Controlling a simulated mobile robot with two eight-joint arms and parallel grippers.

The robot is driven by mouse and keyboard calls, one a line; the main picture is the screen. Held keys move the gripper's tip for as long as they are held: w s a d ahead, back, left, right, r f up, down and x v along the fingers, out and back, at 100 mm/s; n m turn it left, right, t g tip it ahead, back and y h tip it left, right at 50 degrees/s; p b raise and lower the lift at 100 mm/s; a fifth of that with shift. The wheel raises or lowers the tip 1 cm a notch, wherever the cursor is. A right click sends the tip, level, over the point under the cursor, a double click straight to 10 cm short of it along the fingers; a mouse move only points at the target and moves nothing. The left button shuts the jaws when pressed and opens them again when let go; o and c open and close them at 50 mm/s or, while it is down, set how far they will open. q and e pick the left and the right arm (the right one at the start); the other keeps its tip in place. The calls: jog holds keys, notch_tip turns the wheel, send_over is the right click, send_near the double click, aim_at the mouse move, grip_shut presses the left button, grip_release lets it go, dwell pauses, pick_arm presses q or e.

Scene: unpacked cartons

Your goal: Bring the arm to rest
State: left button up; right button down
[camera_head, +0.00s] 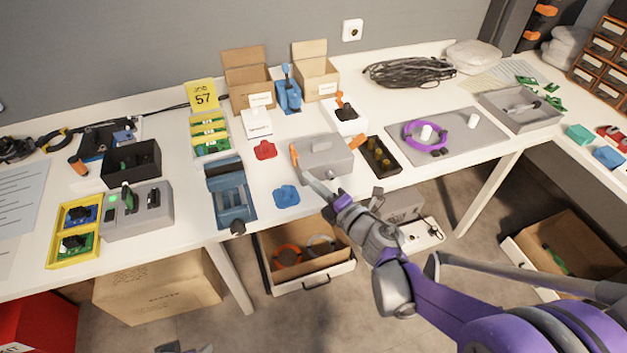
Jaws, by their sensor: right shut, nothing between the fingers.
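My right arm comes in from the lower right, purple and grey. Its right gripper (318,186) is over the front part of the table (185,218), shut and empty. The fingertips are right at the front left of a grey box (322,158) with orange side clips; I cannot tell whether they touch it. A small grey part at the bottom edge may belong to my left arm; no left fingers show.
A blue fixture (231,195) and a flat blue piece (286,196) lie left of the gripper. A dark tray (380,157) and a grey mat (482,143) with a purple ring (407,137) are to its right.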

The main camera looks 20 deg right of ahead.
jog(key=shift+r, duration=0.1)
jog(key=s+d+m+g+h, duration=0.3)
jog(key=s+d+m+h, duration=0.55)
jog(key=m, duration=0.75)
jog(key=s+a+f+m+g+y, duration=0.1)
jog(key=s+a+f+m+g, duration=0.1)
jog(key=s+f+m+g, duration=0.3)
jog(key=s+a+f+g+y, duration=0.1)
jog(key=s+a+f, duration=0.15)
jog(key=s, duration=0.45)
jog(key=s+a+f+m+g, duration=0.2)
jog(key=s+f+m+g, duration=0.1)
jog(key=s, duration=0.3)
pick_arm(q)
notch_tip(320, 180, up, 19)
jog(key=w+p, duration=0.2)
jog(key=p, duration=1.5)
jog(key=shift+t, duration=0.4)
pick_arm(e)
notch_tip(320, 180, up, 19)
jog(key=w+t, duration=0.1)
jog(key=w, duration=0.1)
jog(key=shift+w+a, duration=0.15)
pick_arm(q)
jog(key=shift+s+r, duration=0.1)
jog(key=shift+s, duration=0.1)
